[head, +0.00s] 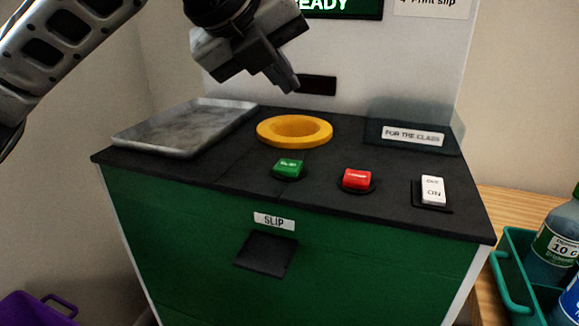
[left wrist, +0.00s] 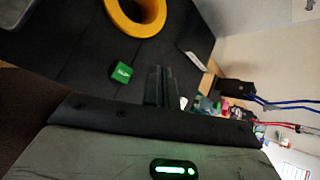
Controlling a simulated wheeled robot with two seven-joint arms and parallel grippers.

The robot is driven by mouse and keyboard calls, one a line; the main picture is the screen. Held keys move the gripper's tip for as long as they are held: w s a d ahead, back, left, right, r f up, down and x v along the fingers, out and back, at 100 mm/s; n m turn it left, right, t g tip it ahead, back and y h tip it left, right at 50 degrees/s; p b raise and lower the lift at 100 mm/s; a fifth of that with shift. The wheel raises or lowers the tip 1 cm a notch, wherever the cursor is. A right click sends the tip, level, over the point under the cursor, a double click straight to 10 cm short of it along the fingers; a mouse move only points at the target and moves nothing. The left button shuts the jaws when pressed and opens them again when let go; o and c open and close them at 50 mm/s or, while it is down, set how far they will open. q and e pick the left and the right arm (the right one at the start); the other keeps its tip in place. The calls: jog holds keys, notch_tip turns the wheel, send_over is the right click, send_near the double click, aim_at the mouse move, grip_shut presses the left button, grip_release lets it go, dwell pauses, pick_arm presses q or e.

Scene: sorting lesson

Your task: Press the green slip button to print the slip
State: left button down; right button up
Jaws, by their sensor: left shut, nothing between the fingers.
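The green slip button (head: 288,168) sits on the black top of the machine, in front of the yellow ring; it also shows in the left wrist view (left wrist: 122,73), left of the fingers. My left gripper (head: 289,84) is shut and empty. It hangs in the air above and behind the button, in front of the back panel, and touches nothing that I can see. Its closed fingers show in the left wrist view (left wrist: 158,85). The dark slip outlet (head: 265,254) is on the green front under the SLIP label (head: 274,221); I see no paper there. My right gripper is out of view.
The yellow ring (head: 294,142) rises behind the button. A red button (head: 356,179) and a white rocker switch (head: 433,190) are to its right. A metal tray (head: 190,130) lies at left. A FOR THE CLASS box (head: 412,134) stands back right. The screen (head: 340,5) reads READY.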

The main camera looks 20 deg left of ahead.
pick_arm(q)
jog(key=shift+f, duration=0.15)
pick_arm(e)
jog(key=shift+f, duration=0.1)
pick_arm(q)
jog(key=b, duration=0.4)
send_over(284, 167)
notch_tip(284, 167, down, 7)
jog(key=shift+s+r, duration=0.1)
jog(key=shift+f+b, duration=0.8)
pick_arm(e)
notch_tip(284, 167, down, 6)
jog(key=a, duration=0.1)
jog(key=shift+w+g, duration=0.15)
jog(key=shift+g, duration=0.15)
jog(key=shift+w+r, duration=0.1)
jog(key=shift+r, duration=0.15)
pick_arm(q)
jog(key=shift+f, duration=0.15)
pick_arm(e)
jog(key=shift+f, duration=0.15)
pick_arm(q)
jog(key=shift+f+b, duration=0.4)
jog(key=shift+b, duration=0.5)
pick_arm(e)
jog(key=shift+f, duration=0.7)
